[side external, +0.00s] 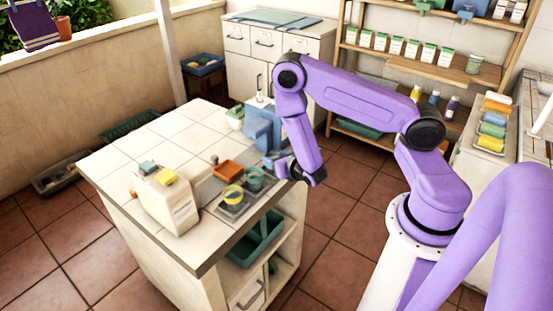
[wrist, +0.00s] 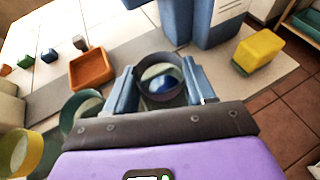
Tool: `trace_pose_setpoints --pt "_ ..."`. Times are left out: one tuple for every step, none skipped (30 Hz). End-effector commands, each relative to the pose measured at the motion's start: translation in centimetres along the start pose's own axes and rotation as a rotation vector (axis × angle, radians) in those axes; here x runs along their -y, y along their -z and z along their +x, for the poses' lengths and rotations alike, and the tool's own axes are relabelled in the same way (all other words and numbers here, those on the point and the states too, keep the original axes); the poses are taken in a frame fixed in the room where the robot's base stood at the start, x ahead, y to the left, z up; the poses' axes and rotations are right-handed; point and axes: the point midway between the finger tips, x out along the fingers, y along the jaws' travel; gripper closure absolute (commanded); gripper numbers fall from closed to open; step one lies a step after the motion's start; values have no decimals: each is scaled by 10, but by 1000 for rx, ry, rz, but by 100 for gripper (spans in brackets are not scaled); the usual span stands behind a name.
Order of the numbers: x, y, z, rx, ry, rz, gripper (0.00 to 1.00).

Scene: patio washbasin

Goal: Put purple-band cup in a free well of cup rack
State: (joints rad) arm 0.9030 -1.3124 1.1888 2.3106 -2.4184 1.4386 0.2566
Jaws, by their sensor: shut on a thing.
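The cup with the dark purplish band (wrist: 148,64) is between the blue fingers of my gripper (wrist: 162,88) in the wrist view, its open top towards the camera. My gripper is shut on it. Something pale and something blue show inside the cup. In the side view my gripper (side external: 281,165) is at the counter's right edge, just right of the cup rack (side external: 233,210); the held cup is hard to make out there. The rack holds a yellow-band cup (side external: 232,195) and a teal-band cup (side external: 254,179). Whether a well is free is hidden.
An orange dish (side external: 228,171) sits behind the rack. A blue dispenser (side external: 262,128) stands behind my gripper. A cream container (side external: 168,199) with sponges stands to the rack's left. A yellow-green sponge (wrist: 258,50) lies right of the dispenser in the wrist view. The counter's back left is clear.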

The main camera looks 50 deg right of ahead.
Motion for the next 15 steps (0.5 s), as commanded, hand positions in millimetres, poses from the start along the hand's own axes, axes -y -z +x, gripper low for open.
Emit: trace_pose_setpoints --pt "0 0 0 1 0 1 81" --pt "0 0 0 1 0 1 81" --pt "0 0 0 1 0 1 81" --pt "0 0 0 1 0 1 81" --pt "0 0 0 1 0 1 81" --pt "0 0 0 1 0 1 81" --pt "0 0 0 1 0 0 81" --pt "0 0 0 1 0 0 81" --pt "0 1 1 1 0 0 81" --pt "0 2 1 1 0 0 81" --pt "0 3 1 1 -1 0 81" --pt "0 3 2 2 -1 0 40" --pt "0 2 2 2 -1 1 30" --pt "0 2 1 2 -1 1 20" --pt "0 2 1 2 -1 1 20"
